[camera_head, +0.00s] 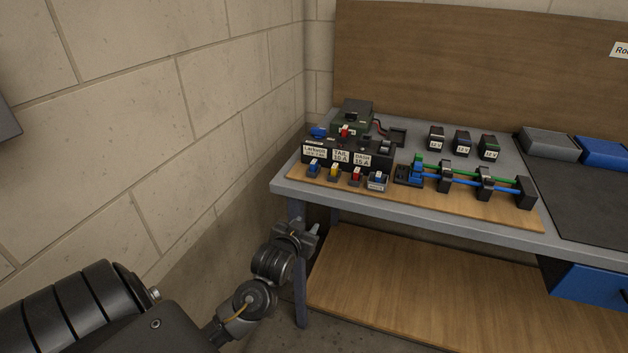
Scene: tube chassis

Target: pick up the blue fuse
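A small blue fuse (313,167) stands at the left end of the front row on the wooden board, in front of the black labelled fuse box (320,153). A yellow fuse (334,171) and a red fuse (356,175) stand to its right. Another blue piece (377,180) with a pale label is at the row's right end. My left gripper (314,233) is below and in front of the table's left front corner, apart from the fuses. Its finger gap is too small to make out. My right gripper is out of view.
The grey table edge (400,203) lies between my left gripper and the fuses. Blue and green tubes (460,180) in black holders and several black blocks (462,142) are to the right. A wall closes off the left side.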

